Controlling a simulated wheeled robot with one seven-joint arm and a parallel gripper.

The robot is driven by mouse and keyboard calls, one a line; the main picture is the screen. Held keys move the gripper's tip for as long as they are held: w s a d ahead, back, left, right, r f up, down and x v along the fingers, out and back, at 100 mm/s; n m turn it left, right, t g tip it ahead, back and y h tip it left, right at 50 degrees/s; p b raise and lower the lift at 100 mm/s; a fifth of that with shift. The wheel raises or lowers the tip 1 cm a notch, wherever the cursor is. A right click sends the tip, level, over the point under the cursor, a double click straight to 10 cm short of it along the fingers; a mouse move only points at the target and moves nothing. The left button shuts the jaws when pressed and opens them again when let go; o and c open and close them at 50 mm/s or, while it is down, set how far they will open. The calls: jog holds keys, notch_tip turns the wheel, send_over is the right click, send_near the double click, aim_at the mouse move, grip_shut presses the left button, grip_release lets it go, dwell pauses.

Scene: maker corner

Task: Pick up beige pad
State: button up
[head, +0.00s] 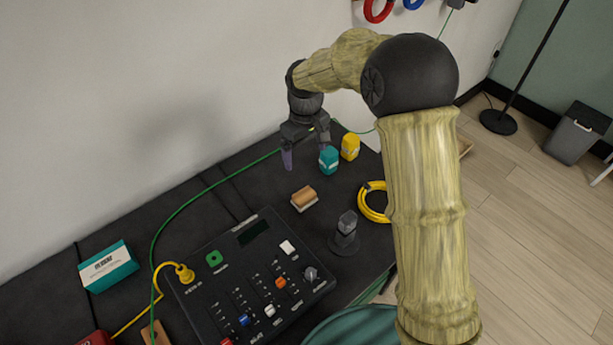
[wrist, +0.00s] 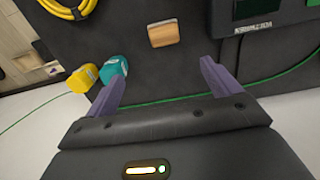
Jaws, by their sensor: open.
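The beige pad (head: 304,198) is a small block with a tan-orange top and a paler lower side, lying on the dark bench top. In the wrist view the pad (wrist: 163,34) shows beyond the fingertips, roughly centred between them. My gripper (head: 304,155) is open and empty, with purple fingers pointing down, behind the pad and apart from it. In the wrist view the gripper (wrist: 163,72) has its fingers spread wide. A teal block (head: 328,160) stands close to one finger; I cannot tell if they touch.
A yellow block (head: 349,147) stands beside the teal one. A yellow cable coil (head: 373,203), a dark knobbed stand (head: 345,235) and a black control panel (head: 250,280) surround the pad. A green cable (head: 181,211) runs along the bench near the wall. A teal box (head: 108,267) lies left.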

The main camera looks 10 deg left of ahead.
aim_at(304, 194)
jog(key=f, duration=1.2)
jog(key=shift+s+a+f, duration=0.1)
jog(key=shift+s+a, duration=0.05)
jog(key=shift+s, duration=0.1)
jog(key=f, duration=0.4)
jog(key=shift+s, duration=0.35)
jog(key=shift+f, duration=0.6)
jog(key=shift+c, duration=0.2)
